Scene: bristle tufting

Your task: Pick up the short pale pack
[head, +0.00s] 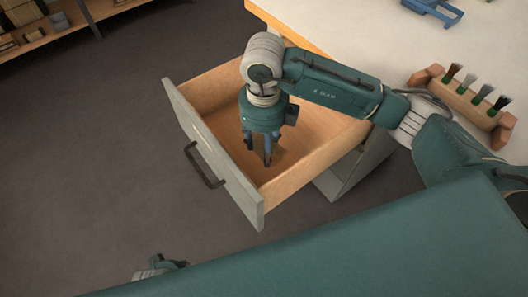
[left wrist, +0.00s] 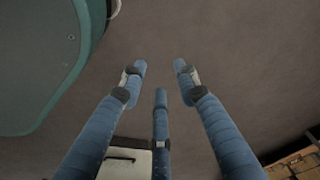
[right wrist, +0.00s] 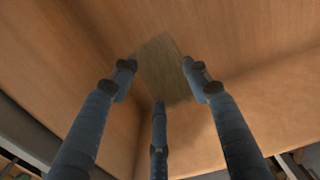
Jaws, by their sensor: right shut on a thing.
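The pack (right wrist: 165,72) shows in the right wrist view as a dull tan block between my fingertips, at the wooden drawer floor. I cannot tell whether it is clear of the floor. My right gripper (head: 258,158) points down inside the open drawer (head: 215,90) and is shut on the pack; its fingers show in the right wrist view (right wrist: 158,66). In the head view the pack is not clearly distinguishable by the fingers. My left gripper (left wrist: 160,68) is open and empty above the dark floor; only a bit of that arm shows at the bottom of the head view.
The drawer's grey front with a dark handle (head: 204,166) faces left, and its walls surround my right gripper. A white worktop (head: 360,35) carries a wooden block with several brush tufts (head: 465,100) and a blue item (head: 435,10). A shelf with boxes (head: 40,40) stands top left.

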